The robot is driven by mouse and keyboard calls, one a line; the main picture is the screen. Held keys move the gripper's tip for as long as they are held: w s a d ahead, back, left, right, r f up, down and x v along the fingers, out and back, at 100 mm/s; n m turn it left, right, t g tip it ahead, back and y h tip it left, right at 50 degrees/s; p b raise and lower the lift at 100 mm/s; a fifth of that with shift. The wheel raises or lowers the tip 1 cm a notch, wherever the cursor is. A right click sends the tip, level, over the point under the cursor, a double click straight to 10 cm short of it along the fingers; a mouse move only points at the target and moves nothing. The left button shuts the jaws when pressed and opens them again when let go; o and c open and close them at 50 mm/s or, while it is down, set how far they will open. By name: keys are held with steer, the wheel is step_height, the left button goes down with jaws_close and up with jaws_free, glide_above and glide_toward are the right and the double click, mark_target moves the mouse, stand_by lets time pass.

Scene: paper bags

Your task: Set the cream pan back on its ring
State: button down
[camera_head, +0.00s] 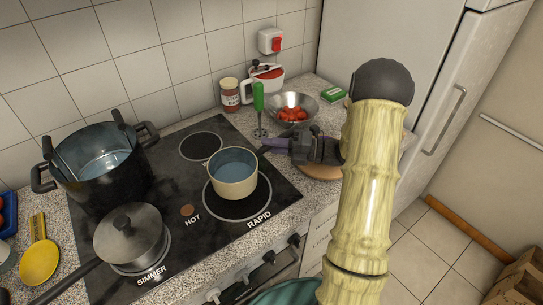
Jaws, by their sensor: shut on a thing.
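The cream pan (232,186) has a blue-grey inside and stands upright over the back part of the large dark ring (247,210) marked RAPID. The ring shows at the pan's front and right, so the pan is not centred on it in this view. I cannot tell whether the pan's base touches the hob. My gripper (272,147) is at the pan's right, shut on its dark handle. The jaws are small and dark here, and they hide most of the handle.
A large black pot (108,185) stands at the hob's left, and a lidded pan (130,236) sits at SIMMER. The back ring (201,146) is bare. A green-handled tool (258,97), a jar (230,95) and a steel bowl of red pieces (292,108) stand behind.

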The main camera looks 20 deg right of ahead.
steer(key=shift+f, duration=2.2)
steer(key=c, duration=1.3)
jaws_free()
steer(key=shift+o, duration=0.2)
steer(key=shift+r+p, duration=0.25)
steer(key=shift+p, duration=0.1)
steer(key=b+v, duration=0.3)
steer(key=v, duration=0.9)
steer(key=shift+f, duration=0.1)
